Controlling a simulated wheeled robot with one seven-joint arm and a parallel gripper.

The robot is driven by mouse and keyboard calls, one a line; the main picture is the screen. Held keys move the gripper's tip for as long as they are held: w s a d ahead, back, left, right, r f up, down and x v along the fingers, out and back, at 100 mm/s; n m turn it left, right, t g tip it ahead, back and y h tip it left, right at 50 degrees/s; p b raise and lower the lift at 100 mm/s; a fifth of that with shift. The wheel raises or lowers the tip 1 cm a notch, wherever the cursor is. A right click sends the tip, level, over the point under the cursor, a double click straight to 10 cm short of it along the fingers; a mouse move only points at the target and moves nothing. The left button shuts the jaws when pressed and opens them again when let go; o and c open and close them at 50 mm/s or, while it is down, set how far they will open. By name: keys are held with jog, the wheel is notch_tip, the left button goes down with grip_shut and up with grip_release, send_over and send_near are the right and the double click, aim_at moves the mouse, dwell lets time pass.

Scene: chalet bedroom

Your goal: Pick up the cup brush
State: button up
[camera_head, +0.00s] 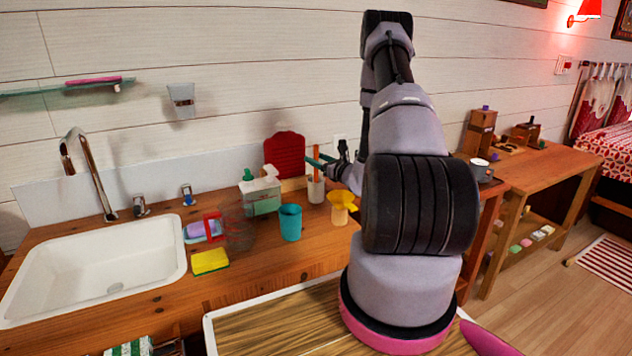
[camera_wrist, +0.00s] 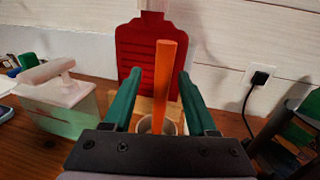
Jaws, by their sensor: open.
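The cup brush shows as an upright orange handle (camera_wrist: 166,85) in the wrist view and as a thin orange stick (camera_head: 316,150) in the head view. Its lower end is hidden inside a pale cup (camera_head: 316,190), whose rim (camera_wrist: 145,125) shows behind my gripper in the wrist view. My gripper (camera_head: 319,161) has green fingers and reaches left over the counter at the handle's height. In the wrist view my gripper (camera_wrist: 157,80) is open, with one finger on each side of the handle and a visible gap on both sides.
A red board (camera_head: 285,153) leans on the wall behind. A white-and-green dispenser box (camera_head: 260,194) and a teal cup (camera_head: 290,222) stand to the left. A yellow funnel-like item (camera_head: 342,200) is close on the right. The sink (camera_head: 95,265) is far left.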

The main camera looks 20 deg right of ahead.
jog(key=shift+x, duration=1.95)
jog(key=shift+d, duration=0.15)
grip_shut()
